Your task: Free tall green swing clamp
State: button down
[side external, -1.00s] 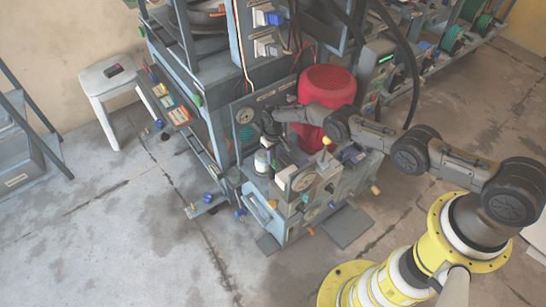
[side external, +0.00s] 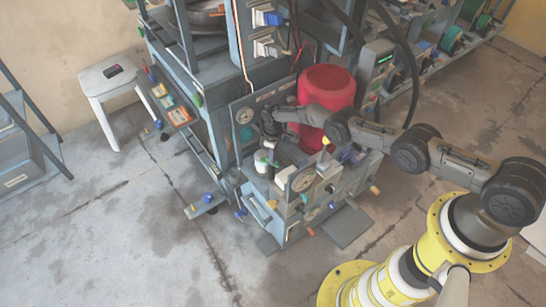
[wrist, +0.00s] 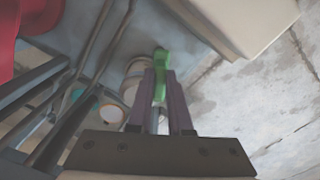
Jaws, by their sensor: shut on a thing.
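The green swing clamp (wrist: 161,62) shows in the wrist view, upright in the picture between the two purple fingers. My gripper (wrist: 160,78) is shut on it, one finger on each side. The clamp's green top sticks out past the fingertips, and its lower part is partly hidden between the fingers. In the side view my gripper (side external: 272,158) points down over the press bench (side external: 285,205), beside a white-topped round part. The clamp is too small and covered to make out there.
A red drum (side external: 326,92) stands close behind my gripper. In the wrist view, a pale block (wrist: 235,20) is close at the upper right, and dark bars lie at left.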

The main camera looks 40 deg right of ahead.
jog(key=n, duration=0.6)
jog(key=shift+w+d, duration=0.1)
jog(key=shift+w, duration=0.05)
jog(key=n, duration=0.5)
jog(key=shift+n, duration=0.4)
jog(key=c, duration=0.8)
grip_release()
jog(key=shift+c, duration=0.2)
jog(key=shift+w+r, duration=0.1)
jog(key=shift+r, duration=0.1)
notch_tip(320, 180, up, 10)
jog(key=shift+f, duration=0.2)
dwell(0.3)
